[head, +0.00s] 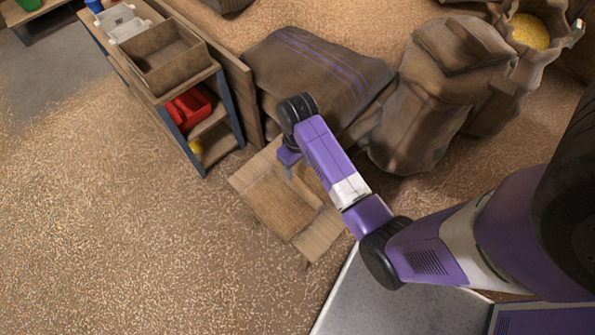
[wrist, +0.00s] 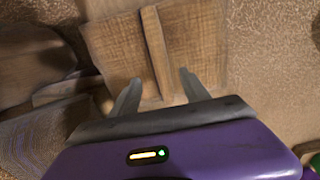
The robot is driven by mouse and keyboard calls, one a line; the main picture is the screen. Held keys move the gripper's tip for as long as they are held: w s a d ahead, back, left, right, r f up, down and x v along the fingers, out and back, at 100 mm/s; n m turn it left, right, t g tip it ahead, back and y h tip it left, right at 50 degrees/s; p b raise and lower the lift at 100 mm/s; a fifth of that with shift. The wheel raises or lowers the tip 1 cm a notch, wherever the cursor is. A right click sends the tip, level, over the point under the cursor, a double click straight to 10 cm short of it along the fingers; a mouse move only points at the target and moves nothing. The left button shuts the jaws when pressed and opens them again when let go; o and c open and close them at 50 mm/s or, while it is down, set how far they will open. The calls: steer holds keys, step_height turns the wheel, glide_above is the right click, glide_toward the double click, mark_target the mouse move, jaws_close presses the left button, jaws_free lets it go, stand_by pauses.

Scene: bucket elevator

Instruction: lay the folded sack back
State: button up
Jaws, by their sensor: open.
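A flat, brown, coarsely woven piece that looks like the folded sack (head: 275,203) lies on a pale wooden board (head: 322,236) on the grain-strewn floor. In the wrist view the woven sack (wrist: 112,50) fills the upper middle, with a narrow raised ridge (wrist: 155,50) running down it. My gripper (head: 289,172) is over the far right part of it, pointing down. In the wrist view the two fingers of my gripper (wrist: 160,90) are apart, one on each side of the ridge, with nothing held. Whether the fingertips touch the cloth I cannot tell.
A pile of brown sacking with purple stripes (head: 318,68) lies just behind. Full brown sacks (head: 430,95) stand to the right, one open with yellow grain (head: 530,32). A shelf unit (head: 205,125) with a wooden box (head: 166,56) stands at left. The floor at lower left is clear.

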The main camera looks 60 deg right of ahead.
steer(key=s+a+t, duration=0.1)
steer(key=s+a+f+t+h, duration=0.1)
steer(key=s, duration=0.1)
steer(key=s+a+f+n+h, duration=0.1)
steer(key=shift+s+t, duration=0.35)
steer(key=shift+t, duration=0.05)
steer(key=s+a+r+t, duration=0.4)
steer(key=a+r, duration=0.1)
steer(key=r, duration=0.4)
steer(key=s+a+r+n+t+y, duration=0.1)
steer(key=s+a+r+t, duration=0.3)
steer(key=r, duration=0.6)
steer(key=s+a+r+n+t+y, duration=0.1)
steer(key=s+a+r+t, duration=0.3)
steer(key=r, duration=0.5)
steer(key=s+a, duration=0.1)
steer(key=a, duration=0.1)
steer(key=shift+s+a+r, duration=0.3)
steer(key=shift+s+a, duration=0.05)
steer(key=shift+a, duration=0.05)
steer(key=shift+r+p, duration=0.7)
steer(key=shift+p, duration=0.05)
steer(key=shift+f, duration=0.15)
steer(key=shift+c, duration=0.4)
